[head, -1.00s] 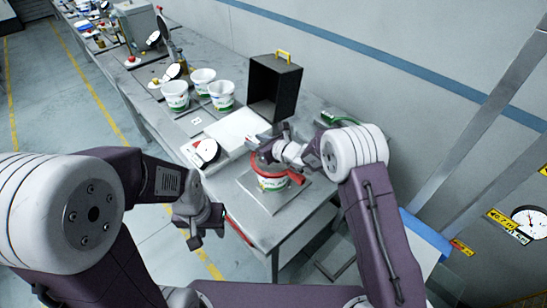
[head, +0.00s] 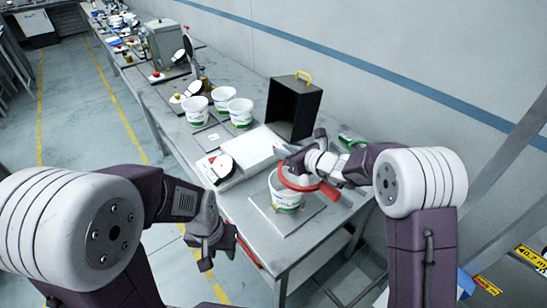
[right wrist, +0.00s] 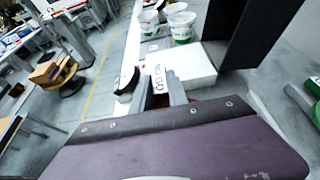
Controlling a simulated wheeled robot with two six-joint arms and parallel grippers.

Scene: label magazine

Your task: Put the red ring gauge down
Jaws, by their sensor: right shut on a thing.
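The red ring gauge (head: 327,190) is in the head view at the right part of the table. My right gripper (head: 297,161) is shut on it. Its red ring crosses the upper part of a white cup (head: 287,197); I cannot tell whether it is around the rim or just above and beside it. The cup stands upright on a square grey plate (head: 262,212). In the right wrist view, a "NO GO" label (right wrist: 156,78) shows between the fingers of my right gripper (right wrist: 160,90). My left gripper (head: 215,252) is open and empty, off the table's front edge.
Several white cups (head: 240,112) stand farther back. A black open box (head: 294,108) with a yellow handle stands behind the white panel (head: 247,148). A green object (head: 350,141) lies behind my right gripper.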

